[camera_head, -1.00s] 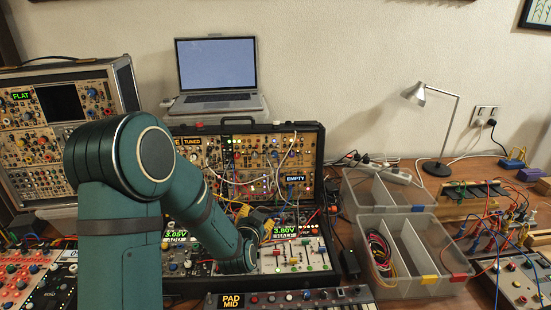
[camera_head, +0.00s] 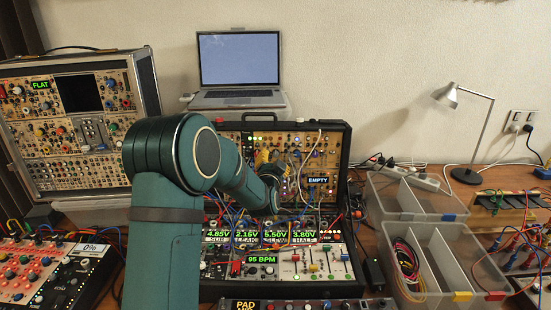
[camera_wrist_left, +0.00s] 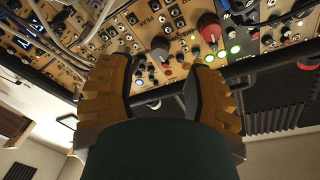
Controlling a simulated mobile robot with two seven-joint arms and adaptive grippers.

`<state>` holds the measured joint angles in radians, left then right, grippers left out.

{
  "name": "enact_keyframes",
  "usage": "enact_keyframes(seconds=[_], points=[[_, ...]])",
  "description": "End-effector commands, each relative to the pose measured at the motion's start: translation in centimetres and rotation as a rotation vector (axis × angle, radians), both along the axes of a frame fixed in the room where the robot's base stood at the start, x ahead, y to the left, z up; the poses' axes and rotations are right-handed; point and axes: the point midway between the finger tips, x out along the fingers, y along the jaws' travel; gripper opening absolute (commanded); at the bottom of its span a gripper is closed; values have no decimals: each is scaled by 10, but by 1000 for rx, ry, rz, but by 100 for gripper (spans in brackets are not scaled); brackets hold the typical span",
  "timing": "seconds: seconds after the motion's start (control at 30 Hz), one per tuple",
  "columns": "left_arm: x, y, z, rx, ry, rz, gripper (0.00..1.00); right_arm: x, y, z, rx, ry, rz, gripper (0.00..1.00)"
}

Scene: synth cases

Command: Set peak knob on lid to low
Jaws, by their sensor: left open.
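The open case's lid (camera_head: 338,140) stands upright with tan panels of knobs, jacks and lights. My left gripper (camera_head: 264,157) is in front of the lid's middle, partly hidden by my own wrist. In the left wrist view its two yellow-brown fingers (camera_wrist_left: 158,72) are open and apart. A grey knob (camera_wrist_left: 160,47) shows between and beyond the fingertips; I see no contact. A red-capped knob (camera_wrist_left: 208,27) is right of it. Small lettering that seems to read PEAK is near the top; I cannot tell which knob it names or its setting.
Patch cables (camera_wrist_left: 45,25) hang at the wrist view's left. Below the lid are lit displays (camera_head: 275,234) and sliders (camera_head: 313,266). A laptop (camera_head: 240,70) stands behind the case. A clear divided bin (camera_head: 440,262) is at the right.

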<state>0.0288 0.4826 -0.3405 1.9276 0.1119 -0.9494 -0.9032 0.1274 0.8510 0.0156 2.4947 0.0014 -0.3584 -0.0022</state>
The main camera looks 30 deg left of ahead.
Motion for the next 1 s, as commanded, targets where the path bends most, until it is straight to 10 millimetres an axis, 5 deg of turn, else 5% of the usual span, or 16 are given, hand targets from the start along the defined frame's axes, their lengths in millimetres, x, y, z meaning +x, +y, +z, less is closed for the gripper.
enact_keyframes(seconds=[0.3,0.7,0.87,1.0], points=[[34,15,-1,1,0,0,51,1,0,-4,0,-2,-1,47],[38,17,0,0,0,0,54,1,0,-4,0,-2,-1,47],[38,17,0,0,0,0,0,1,0,-4,0,-2,-1,47],[38,17,0,0,0,0,0,1,0,-4,0,-2,-1,47]])
